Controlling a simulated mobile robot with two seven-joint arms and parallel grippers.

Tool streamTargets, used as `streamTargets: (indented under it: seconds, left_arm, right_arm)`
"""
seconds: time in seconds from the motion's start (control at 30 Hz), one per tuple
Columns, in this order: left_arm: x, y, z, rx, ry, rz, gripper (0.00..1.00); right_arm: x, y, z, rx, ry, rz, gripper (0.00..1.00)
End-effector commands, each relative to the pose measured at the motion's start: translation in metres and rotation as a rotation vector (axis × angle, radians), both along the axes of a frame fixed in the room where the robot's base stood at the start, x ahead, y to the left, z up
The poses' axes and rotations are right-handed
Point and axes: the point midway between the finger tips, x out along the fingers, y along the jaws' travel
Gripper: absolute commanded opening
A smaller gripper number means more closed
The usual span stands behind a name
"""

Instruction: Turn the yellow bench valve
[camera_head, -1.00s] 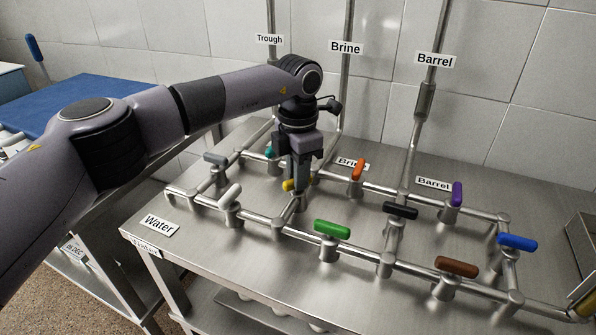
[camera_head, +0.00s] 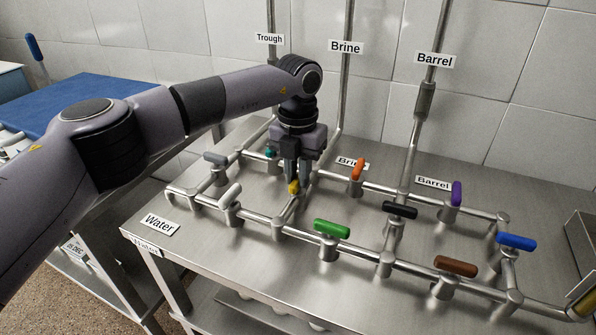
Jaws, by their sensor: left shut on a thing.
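The yellow valve handle (camera_head: 293,187) sits on a short cross pipe in the left half of the bench pipework. My left gripper (camera_head: 298,182) points straight down over it, with its fingers closed on the handle. Only a small yellow end of the handle shows; the rest is hidden by the fingers. My right gripper is not in view.
Other valves stand close by: teal (camera_head: 271,153), grey (camera_head: 216,159), white (camera_head: 231,195), green (camera_head: 332,229), orange (camera_head: 357,169) and black (camera_head: 400,210). Purple (camera_head: 457,194), brown (camera_head: 456,266) and blue (camera_head: 516,242) handles are further right. Vertical pipes rise behind the gripper.

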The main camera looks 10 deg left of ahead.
Motion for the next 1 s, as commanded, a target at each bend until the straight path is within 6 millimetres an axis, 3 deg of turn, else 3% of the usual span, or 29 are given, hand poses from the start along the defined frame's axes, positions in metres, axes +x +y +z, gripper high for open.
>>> streamTargets:
  seconds: [0.47, 0.5, 0.57, 0.6, 0.87, 1.0]
  left_arm:
    - [0.001, 0.0, 0.002, -0.001, -0.003, 0.019, 0.0]
    - [0.001, 0.0, 0.002, -0.001, -0.003, 0.019, 0.21]
    - [0.001, 0.0, 0.002, -0.001, -0.003, 0.019, 0.41]
    - [0.001, 0.0, 0.002, 0.0, -0.002, 0.018, 0.44]
    - [0.0, 0.0, 0.001, 0.0, -0.001, 0.016, 0.44]
    - [0.001, 0.0, 0.013, -0.001, -0.004, 0.016, 0.44]
  right_arm:
    - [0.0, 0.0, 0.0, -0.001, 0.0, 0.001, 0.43]
    - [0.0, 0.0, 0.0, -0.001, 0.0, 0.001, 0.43]
    - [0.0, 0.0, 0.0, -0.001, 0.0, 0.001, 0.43]
    - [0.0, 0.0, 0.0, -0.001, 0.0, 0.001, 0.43]
    - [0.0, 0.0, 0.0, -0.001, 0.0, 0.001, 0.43]
    - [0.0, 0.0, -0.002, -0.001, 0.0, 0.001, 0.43]
